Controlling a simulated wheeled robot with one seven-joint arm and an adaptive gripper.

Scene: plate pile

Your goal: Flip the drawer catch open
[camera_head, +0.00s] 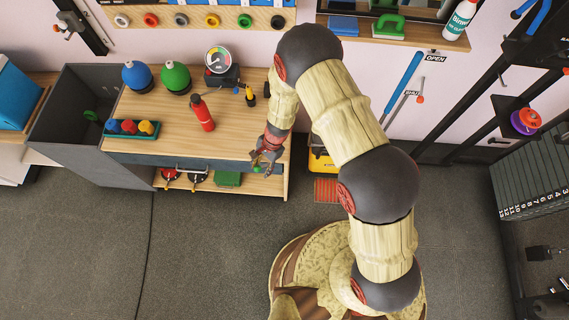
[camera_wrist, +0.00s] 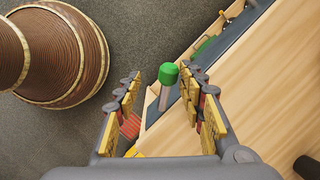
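The drawer catch appears to be a short grey lever with a green end (camera_wrist: 169,74) in the wrist view. It stands at the corner of the wooden bench, beside the dark drawer front (camera_head: 212,163) under the top. My gripper (camera_wrist: 161,76) is open, with the green end between its spread fingertips and no clear contact. In the head view my gripper (camera_head: 265,158) is at the bench's front right corner, pointing down. A bit of green (camera_head: 258,169) shows just below it; the rest of the catch is hidden.
On the bench top (camera_head: 145,107) stand a red bottle (camera_head: 201,113), a dial gauge (camera_head: 218,61), blue and green flasks and a tray of coloured knobs (camera_head: 131,128). A yellow case (camera_head: 321,162) stands right of the bench. Floor in front is clear.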

